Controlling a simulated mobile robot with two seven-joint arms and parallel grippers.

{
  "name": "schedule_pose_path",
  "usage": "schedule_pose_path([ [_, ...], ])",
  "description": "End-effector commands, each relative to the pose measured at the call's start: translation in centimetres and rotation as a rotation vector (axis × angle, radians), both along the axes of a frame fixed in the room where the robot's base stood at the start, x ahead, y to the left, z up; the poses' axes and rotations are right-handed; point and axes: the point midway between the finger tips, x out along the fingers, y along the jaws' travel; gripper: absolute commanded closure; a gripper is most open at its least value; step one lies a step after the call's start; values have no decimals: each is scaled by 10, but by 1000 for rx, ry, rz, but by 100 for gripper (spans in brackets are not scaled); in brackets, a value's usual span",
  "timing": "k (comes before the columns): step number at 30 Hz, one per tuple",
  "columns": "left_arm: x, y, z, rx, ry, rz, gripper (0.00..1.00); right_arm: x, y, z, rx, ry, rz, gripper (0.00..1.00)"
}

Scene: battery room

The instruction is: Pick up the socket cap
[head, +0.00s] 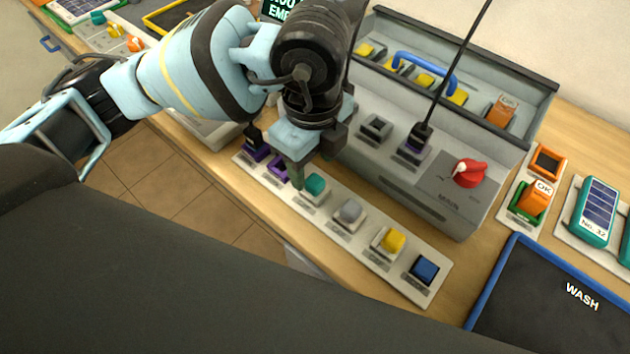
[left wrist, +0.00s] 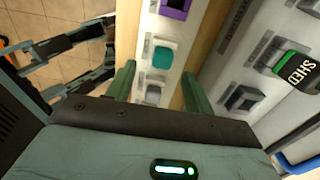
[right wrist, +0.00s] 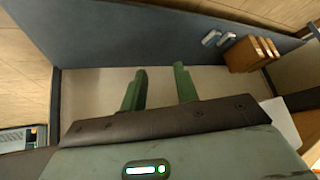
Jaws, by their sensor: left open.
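No part is clearly marked as the socket cap. Small coloured blocks sit on a pale strip (head: 325,210) along the bench front: purple (head: 279,167), teal (head: 315,185), grey (head: 350,211), yellow (head: 391,241) and blue (head: 425,270). My left gripper (head: 305,168) is open and points down over the strip by the teal block. In the left wrist view the teal block (left wrist: 163,57) appears between the open fingers (left wrist: 157,72), the grey block (left wrist: 153,94) just below it. My right gripper (right wrist: 160,70) is open and empty above a grey-walled tray (right wrist: 100,85).
A WASH mat (head: 550,300) lies at right.

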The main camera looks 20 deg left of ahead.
Motion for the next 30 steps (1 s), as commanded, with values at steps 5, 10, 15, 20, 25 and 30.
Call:
schedule_pose_path([
  [5, 2, 0, -19, 3, 4, 0, 47, 0, 0, 0, 0, 0, 0, 70],
  [10, 4, 0, -42, 1, 4, 1, 47, -1, 0, -2, 0, 2, 0, 70],
  [15, 4, 0, -51, -1, 1, 0, 47, -1, 0, -2, -1, 3, 0, 70],
  [20, 4, 0, -51, -1, 1, -1, 47, -1, -1, -2, -1, 2, 1, 70],
  [25, 4, 0, -51, 0, 1, 0, 64, -1, -1, -2, -1, 2, 1, 70],
  [30, 4, 0, -51, 0, 1, -1, 87, -1, -1, -2, -2, 2, 1, 70],
])
